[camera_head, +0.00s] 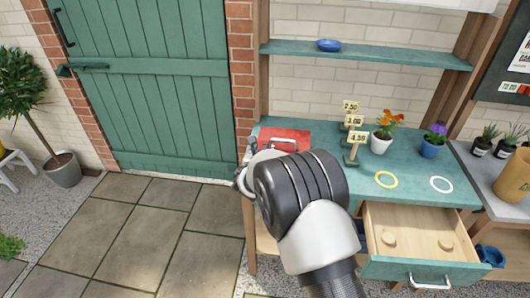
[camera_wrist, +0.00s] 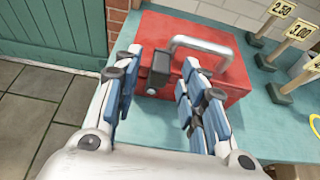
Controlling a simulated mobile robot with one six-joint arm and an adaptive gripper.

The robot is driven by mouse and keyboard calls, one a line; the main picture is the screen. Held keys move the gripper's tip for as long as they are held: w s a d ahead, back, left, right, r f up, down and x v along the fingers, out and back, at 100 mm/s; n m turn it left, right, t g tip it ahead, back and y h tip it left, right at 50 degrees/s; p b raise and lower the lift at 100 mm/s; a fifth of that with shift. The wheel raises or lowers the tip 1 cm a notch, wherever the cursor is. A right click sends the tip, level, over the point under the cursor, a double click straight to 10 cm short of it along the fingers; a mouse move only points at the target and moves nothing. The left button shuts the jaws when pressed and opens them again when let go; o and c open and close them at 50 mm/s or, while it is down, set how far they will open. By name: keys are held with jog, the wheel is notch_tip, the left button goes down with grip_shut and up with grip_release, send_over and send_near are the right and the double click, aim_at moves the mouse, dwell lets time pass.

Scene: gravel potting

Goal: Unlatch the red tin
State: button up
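The red tin (camera_wrist: 235,75) stands on the left end of the teal bench top, with a grey carry handle (camera_wrist: 205,42) raised over its lid. A dark latch (camera_wrist: 158,72) sits on its front side. My gripper (camera_wrist: 161,64) is open, its blue-padded fingers either side of the latch in the wrist view. I cannot tell whether either finger touches the latch or the tin. In the head view the tin (camera_head: 288,133) is partly hidden behind my wrist, and most of the gripper is hidden too.
Price signs (camera_head: 354,140) stand right of the tin, with potted flowers (camera_head: 382,136) beyond. A yellow ring (camera_head: 386,180) and a white ring (camera_head: 441,184) lie on the bench. The drawer (camera_head: 418,270) below is pulled out. A green door (camera_head: 150,90) is at left.

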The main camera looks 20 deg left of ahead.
aim_at(265, 148)
jog(key=shift+x, duration=1.65)
jog(key=shift+c, duration=0.3)
grip_shut()
